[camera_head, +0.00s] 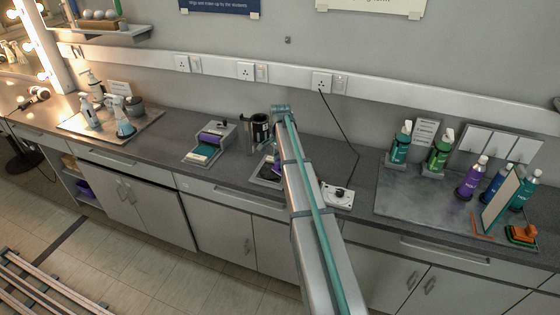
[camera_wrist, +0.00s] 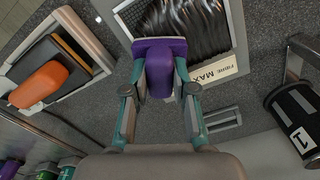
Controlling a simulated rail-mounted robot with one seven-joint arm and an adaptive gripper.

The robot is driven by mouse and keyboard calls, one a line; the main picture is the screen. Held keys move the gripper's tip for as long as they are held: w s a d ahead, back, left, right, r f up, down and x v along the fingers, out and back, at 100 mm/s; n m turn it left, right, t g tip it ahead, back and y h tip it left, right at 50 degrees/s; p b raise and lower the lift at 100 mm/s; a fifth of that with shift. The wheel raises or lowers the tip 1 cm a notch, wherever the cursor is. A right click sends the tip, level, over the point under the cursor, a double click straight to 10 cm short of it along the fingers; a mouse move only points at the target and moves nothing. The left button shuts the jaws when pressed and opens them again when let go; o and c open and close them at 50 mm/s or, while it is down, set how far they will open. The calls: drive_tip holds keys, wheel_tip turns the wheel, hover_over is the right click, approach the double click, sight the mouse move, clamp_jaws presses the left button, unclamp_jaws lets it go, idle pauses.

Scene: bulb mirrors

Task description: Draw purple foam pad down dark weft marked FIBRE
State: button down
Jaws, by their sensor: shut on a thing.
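My gripper (camera_wrist: 160,85) is shut on the purple foam pad (camera_wrist: 160,52), with a finger on each side of it in the wrist view. The pad overlaps the lower edge of a light frame, in front of the dark weft (camera_wrist: 190,22). I cannot tell whether the pad touches the weft. A pale label (camera_wrist: 214,76) reading FIBRE MAX lies beside the weft's lower end. In the head view my arm covers most of this spot; only a sliver of purple (camera_head: 277,166) and part of the frame (camera_head: 262,178) show.
In the wrist view a tray (camera_wrist: 97,35) with an orange pad (camera_wrist: 38,85) is at left and a black canister (camera_wrist: 294,117) marked 1 at right. The head view shows a tray (camera_head: 193,157) with purple and teal items left of my arm, and several bottles (camera_head: 468,180) at right.

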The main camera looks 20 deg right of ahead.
drive_tip(key=shift+f, duration=0.1)
idle(0.5)
drive_tip(key=shift+s+a+f, duration=0.15)
drive_tip(key=shift+s+a, duration=0.85)
drive_tip(key=shift+f, duration=0.1)
drive_tip(key=shift+s+a, duration=0.85)
